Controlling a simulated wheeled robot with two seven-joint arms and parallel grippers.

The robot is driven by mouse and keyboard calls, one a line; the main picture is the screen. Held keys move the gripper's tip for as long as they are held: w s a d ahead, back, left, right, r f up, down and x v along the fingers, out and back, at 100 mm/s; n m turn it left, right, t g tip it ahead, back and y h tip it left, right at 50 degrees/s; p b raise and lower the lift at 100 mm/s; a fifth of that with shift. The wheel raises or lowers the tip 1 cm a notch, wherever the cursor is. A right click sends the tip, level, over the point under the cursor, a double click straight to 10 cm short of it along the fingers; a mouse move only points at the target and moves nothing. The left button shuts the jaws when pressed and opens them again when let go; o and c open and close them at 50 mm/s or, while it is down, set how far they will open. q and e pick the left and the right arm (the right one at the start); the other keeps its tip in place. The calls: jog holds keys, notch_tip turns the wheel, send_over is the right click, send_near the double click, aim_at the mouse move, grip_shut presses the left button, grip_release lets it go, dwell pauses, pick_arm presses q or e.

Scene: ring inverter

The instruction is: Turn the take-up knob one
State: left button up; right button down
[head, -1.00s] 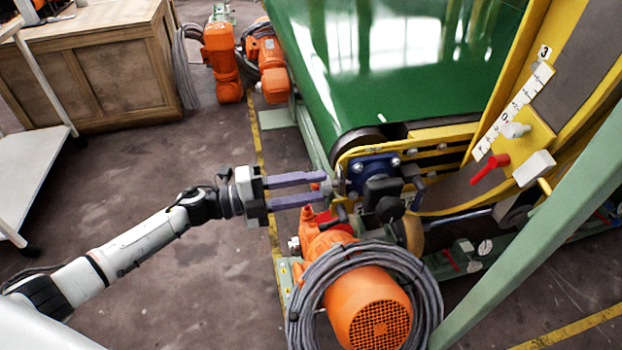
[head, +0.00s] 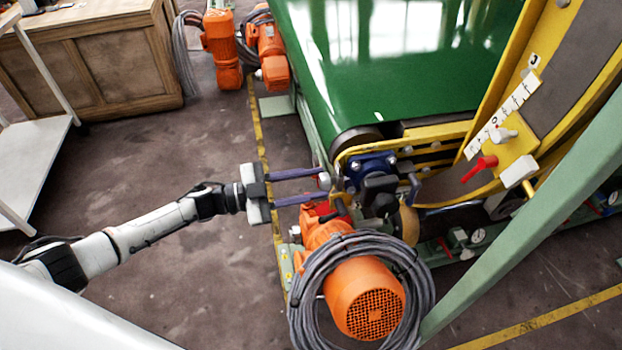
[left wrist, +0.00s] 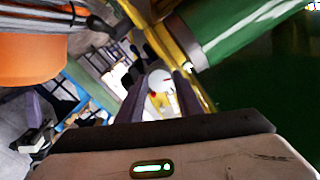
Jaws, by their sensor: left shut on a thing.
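The take-up knob (head: 325,181) is a small pale knob at the near end of the conveyor, beside a dark blue bearing block (head: 371,166). My left gripper (head: 322,184) reaches it from the left, with one purple-grey finger above and one below. It is shut on the knob. My right gripper is not in view.
An orange motor (head: 365,300) with coiled grey cable stands just below the gripper. The green belt (head: 400,60) lies behind. A yellow frame with a red lever (head: 479,168) and a green beam (head: 520,225) stand right. The floor (head: 140,170) left is clear.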

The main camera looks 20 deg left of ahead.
pick_arm(q)
jog(key=n+p, duration=0.1)
jog(key=n, duration=0.4)
jog(key=shift+r+n, duration=0.1)
jog(key=shift+n, duration=0.2)
jog(key=n+p, duration=0.1)
jog(key=n, duration=0.4)
jog(key=shift+n, duration=0.4)
jog(key=o, duration=1)
jog(key=shift+o, duration=0.2)
jog(key=v, duration=1)
